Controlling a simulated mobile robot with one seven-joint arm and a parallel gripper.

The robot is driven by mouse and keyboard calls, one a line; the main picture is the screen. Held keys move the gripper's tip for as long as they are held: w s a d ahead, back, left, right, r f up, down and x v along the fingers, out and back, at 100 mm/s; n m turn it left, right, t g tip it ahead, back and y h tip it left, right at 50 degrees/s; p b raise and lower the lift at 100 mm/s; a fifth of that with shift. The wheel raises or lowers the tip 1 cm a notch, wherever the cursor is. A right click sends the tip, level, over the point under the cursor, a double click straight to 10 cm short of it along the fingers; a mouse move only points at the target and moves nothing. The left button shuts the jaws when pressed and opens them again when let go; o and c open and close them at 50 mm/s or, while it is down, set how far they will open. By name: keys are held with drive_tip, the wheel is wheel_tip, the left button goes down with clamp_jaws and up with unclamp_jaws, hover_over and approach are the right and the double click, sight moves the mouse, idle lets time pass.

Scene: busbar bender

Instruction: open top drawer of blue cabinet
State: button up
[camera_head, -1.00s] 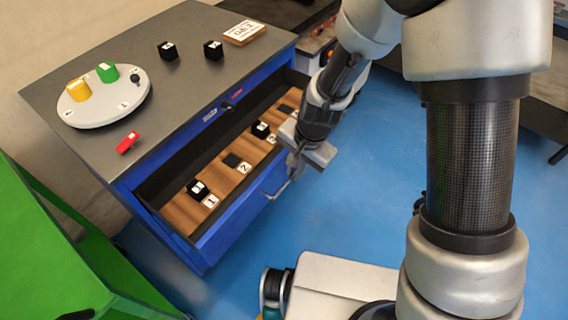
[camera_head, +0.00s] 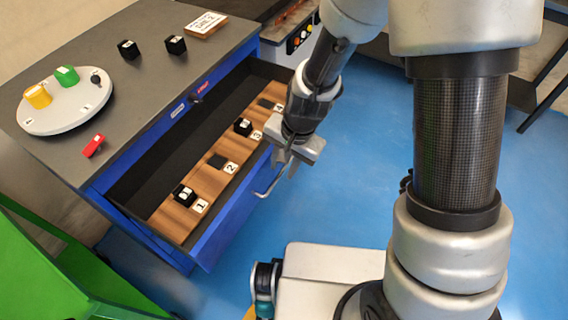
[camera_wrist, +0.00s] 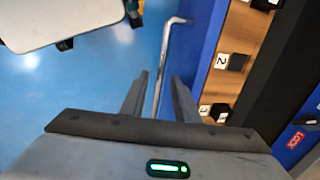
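The blue cabinet (camera_head: 150,136) has a grey top and stands at the left in the head view. Its top drawer (camera_head: 226,228) is pulled well out, showing a dark interior and a wooden insert with numbered places. The drawer's metal bar handle (camera_head: 269,190) is on its front; it also shows in the wrist view (camera_wrist: 164,62). My gripper (camera_head: 284,168) is at the handle. In the wrist view its two fingers (camera_wrist: 161,78) stand apart on either side of the bar, with visible gaps. Contact with the bar cannot be made out.
On the cabinet top are a round grey disc (camera_head: 66,107) with yellow and green pieces, a red piece (camera_head: 93,146), black cubes (camera_head: 128,49) and a sign (camera_head: 206,25). A green object (camera_head: 40,265) stands at lower left. Blue floor (camera_head: 365,150) is clear before the drawer.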

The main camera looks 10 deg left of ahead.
drive_tip(key=shift+r, duration=0.1)
drive_tip(key=s+d+r+p, duration=0.1)
drive_tip(key=d+r+p, duration=0.2)
drive_tip(key=r, duration=1.4)
drive_tip(key=shift+s+p, duration=0.15)
drive_tip(key=shift+p, duration=0.35)
drive_tip(key=s+d+r+n+t+p, duration=0.1)
drive_tip(key=s+d+r+p, duration=0.2)
drive_tip(key=d+r, duration=0.2)
drive_tip(key=s+d+r+n+t+h+p, duration=0.1)
drive_tip(key=d+r, duration=0.5)
drive_tip(key=r, duration=0.6)
drive_tip(key=s+d+r+n+t+h+p, duration=0.1)
drive_tip(key=s+d+r+n+t+p, duration=0.1)
drive_tip(key=s+d+r+p, duration=0.3)
wheel_tip(320, 180, up, 4)
drive_tip(key=shift+d+r+t+p, duration=0.1)
drive_tip(key=shift+d+t+p, duration=0.3)
drive_tip(key=shift+p, duration=0.35)
drive_tip(key=shift+a, duration=0.2)
